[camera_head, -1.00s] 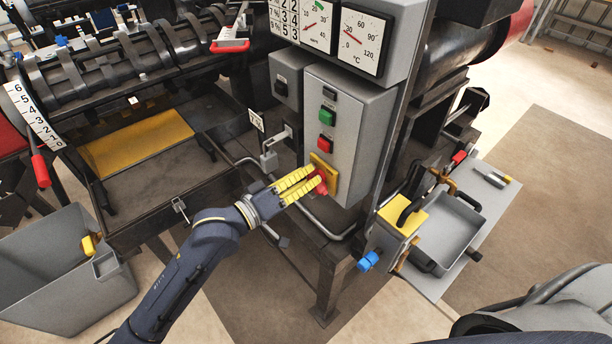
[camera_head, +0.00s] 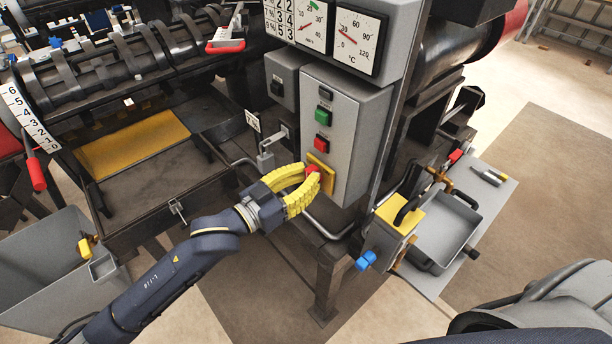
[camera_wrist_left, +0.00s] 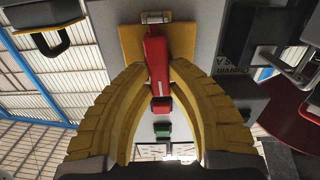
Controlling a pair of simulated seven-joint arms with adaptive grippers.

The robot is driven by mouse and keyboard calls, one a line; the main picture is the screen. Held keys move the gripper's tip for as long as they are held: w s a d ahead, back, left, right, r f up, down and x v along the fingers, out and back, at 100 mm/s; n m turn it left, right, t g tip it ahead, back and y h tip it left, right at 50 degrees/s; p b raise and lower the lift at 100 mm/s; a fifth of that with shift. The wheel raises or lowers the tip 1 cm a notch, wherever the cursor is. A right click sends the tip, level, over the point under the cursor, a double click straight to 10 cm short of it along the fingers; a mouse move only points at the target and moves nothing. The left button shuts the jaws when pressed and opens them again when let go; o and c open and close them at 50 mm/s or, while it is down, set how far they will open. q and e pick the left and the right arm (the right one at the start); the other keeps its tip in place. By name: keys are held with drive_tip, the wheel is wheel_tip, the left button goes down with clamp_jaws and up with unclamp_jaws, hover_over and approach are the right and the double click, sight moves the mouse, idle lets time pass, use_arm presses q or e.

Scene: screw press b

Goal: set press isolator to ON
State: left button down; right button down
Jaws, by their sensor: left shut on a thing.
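The press isolator is a red handle (camera_head: 312,169) on a yellow plate (camera_head: 329,184), low on the front of the grey control box (camera_head: 350,130). My left gripper (camera_head: 314,174) reaches it from the lower left, its yellow ribbed fingers bowed around the handle and shut on it. In the left wrist view the red handle (camera_wrist_left: 156,62) lies lengthwise between the fingertips, over the yellow plate (camera_wrist_left: 130,42). The fingers hide part of the handle and plate in the head view. I cannot read any ON or OFF mark. My right gripper is not in view.
A red button (camera_head: 322,144) and a green button (camera_head: 325,117) sit above the isolator. Gauges (camera_head: 357,40) are above. A grey tray (camera_head: 447,232) stands right, a grey bin (camera_head: 50,275) left.

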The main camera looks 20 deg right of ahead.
use_arm(q)
drive_tip(key=shift+m, duration=0.4)
drive_tip(key=c, duration=1.3)
unclamp_jaws()
drive_tip(key=shift+s, duration=0.1)
drive_tip(key=v, duration=1.2)
